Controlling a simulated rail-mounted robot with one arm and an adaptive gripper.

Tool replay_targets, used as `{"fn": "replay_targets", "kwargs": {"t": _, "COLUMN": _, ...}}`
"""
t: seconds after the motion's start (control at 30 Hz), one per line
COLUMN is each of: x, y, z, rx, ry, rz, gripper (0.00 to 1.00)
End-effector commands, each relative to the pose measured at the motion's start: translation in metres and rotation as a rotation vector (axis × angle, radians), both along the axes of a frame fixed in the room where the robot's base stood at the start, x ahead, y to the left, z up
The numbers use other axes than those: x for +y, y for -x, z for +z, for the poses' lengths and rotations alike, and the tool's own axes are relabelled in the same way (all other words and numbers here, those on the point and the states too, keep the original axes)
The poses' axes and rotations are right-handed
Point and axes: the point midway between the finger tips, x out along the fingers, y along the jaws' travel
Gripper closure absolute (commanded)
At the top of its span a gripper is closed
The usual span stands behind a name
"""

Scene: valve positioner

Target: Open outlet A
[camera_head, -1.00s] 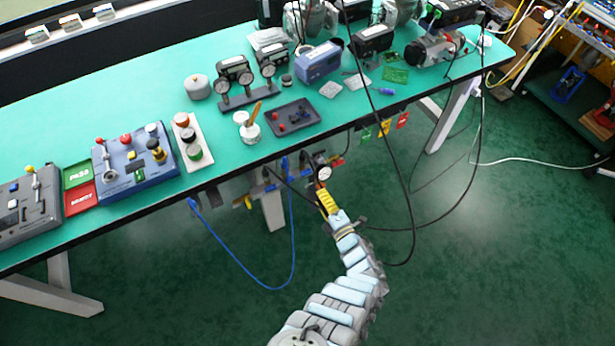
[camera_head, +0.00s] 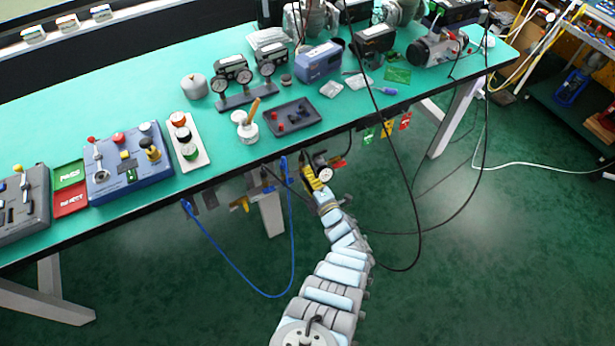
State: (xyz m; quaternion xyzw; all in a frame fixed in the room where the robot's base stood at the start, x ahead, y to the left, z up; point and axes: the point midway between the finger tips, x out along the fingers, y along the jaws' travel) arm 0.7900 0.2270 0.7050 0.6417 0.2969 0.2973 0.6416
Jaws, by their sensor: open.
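A valve manifold hangs under the front edge of the green bench. It has a round white gauge (camera_head: 325,174), blue handles (camera_head: 284,166), a red handle (camera_head: 338,162) and a yellow part (camera_head: 242,204) at its left. No label shows which outlet is A. My gripper (camera_head: 306,165), with a yellow body, is open just left of the gauge, close to the manifold and the blue handles. Its fingertips are small and dark, and I cannot tell whether they touch a handle. My gripper hides part of the manifold.
A blue hose (camera_head: 240,270) loops below the manifold, and a black cable (camera_head: 417,225) hangs to the right of my arm. Coloured tags (camera_head: 387,128) hang from the bench edge (camera_head: 225,176). The bench top holds control boxes, gauges and a dark tray (camera_head: 293,118).

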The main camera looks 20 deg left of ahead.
Motion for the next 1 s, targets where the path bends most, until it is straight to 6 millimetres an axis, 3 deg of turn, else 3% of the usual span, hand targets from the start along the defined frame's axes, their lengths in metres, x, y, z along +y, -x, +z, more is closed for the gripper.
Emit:
{"fn": "replay_targets", "kwargs": {"t": 0.07, "x": -0.0001, "y": 0.0001, "z": 0.0000, "rx": 0.000, "ry": 0.000, "rz": 0.000, "gripper": 0.65}}
{"fn": "replay_targets", "kwargs": {"t": 0.2, "x": -0.0002, "y": 0.0001, "z": -0.0001, "rx": 0.000, "ry": 0.000, "rz": 0.000, "gripper": 1.00}}
{"fn": "replay_targets", "kwargs": {"t": 0.67, "x": -0.0002, "y": 0.0003, "z": -0.0006, "rx": 0.011, "ry": -0.008, "rz": 0.000, "gripper": 1.00}}
{"fn": "replay_targets", "kwargs": {"t": 1.0, "x": -0.0002, "y": 0.0010, "z": -0.0006, "rx": 0.133, "ry": -0.112, "rz": 0.000, "gripper": 1.00}}
